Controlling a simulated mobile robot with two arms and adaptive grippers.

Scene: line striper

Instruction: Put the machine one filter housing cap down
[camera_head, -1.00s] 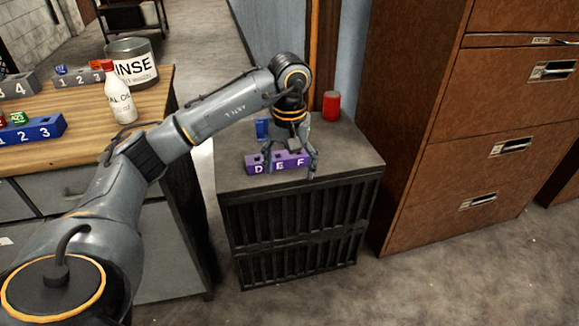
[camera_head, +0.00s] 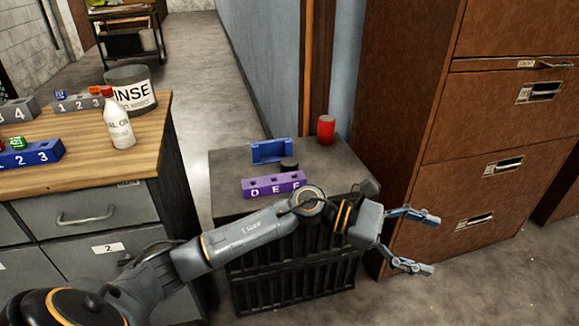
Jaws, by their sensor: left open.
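A small dark round piece (camera_head: 289,165), which looks like the filter housing cap, rests on top of the dark cabinet (camera_head: 228,170). It lies just behind the purple block marked D, E, F (camera_head: 262,187) and in front of the blue holder (camera_head: 268,152). My left gripper (camera_head: 432,244) is open and empty. It is off to the right, past the front of the cabinet and in front of the brown filing cabinet. My right gripper is not in view.
A red cylinder (camera_head: 326,129) stands at the back right of the cabinet top. On the wooden bench (camera_head: 100,165) stand a white bottle (camera_head: 117,120), a rinse bucket (camera_head: 130,90) and numbered blocks. The brown filing cabinet (camera_head: 450,160) stands close on the right.

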